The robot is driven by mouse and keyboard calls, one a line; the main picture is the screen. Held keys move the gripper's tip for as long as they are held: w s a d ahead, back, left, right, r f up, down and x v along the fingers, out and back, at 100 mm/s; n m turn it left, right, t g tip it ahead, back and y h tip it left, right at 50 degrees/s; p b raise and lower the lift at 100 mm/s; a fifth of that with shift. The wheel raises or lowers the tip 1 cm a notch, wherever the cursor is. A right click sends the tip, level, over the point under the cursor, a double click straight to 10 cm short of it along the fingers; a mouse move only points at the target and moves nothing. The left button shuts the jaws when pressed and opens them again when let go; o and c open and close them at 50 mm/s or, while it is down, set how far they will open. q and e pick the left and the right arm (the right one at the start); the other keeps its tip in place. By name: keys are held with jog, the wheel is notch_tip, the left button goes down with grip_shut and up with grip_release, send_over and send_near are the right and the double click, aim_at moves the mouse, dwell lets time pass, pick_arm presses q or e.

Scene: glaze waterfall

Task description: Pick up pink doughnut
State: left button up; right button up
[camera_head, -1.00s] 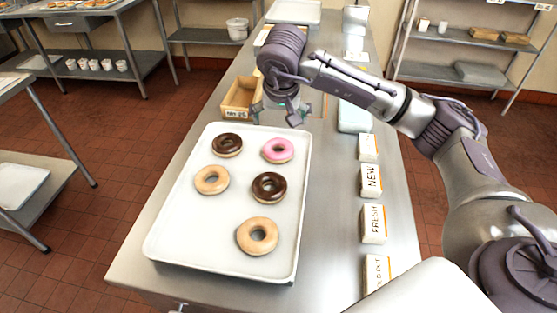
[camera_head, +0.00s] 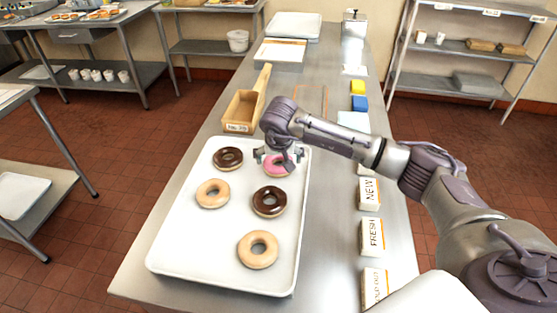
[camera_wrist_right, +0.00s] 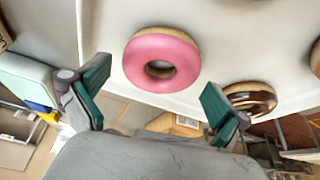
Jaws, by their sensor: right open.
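The pink doughnut (camera_head: 274,165) lies on the white tray (camera_head: 222,249) near its far right corner. In the head view it is partly hidden by my right gripper (camera_head: 280,158), which is over it. In the right wrist view the pink doughnut (camera_wrist_right: 162,61) shows whole, with a tan base under pink icing. There my right gripper (camera_wrist_right: 152,95) has its green-padded fingers wide apart with nothing between them. The doughnut appears beyond the fingertips, between their lines. My left gripper is not in view.
Two chocolate doughnuts (camera_head: 269,201) and two plain ones (camera_head: 258,250) share the tray. A wooden box (camera_head: 243,110) stands behind it. Labelled blocks (camera_head: 371,237) line the table's right side. Blue (camera_head: 360,103) and yellow (camera_head: 358,87) blocks sit farther back.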

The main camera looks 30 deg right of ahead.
jog(key=shift+x, duration=1.1)
jog(key=c, duration=0.8)
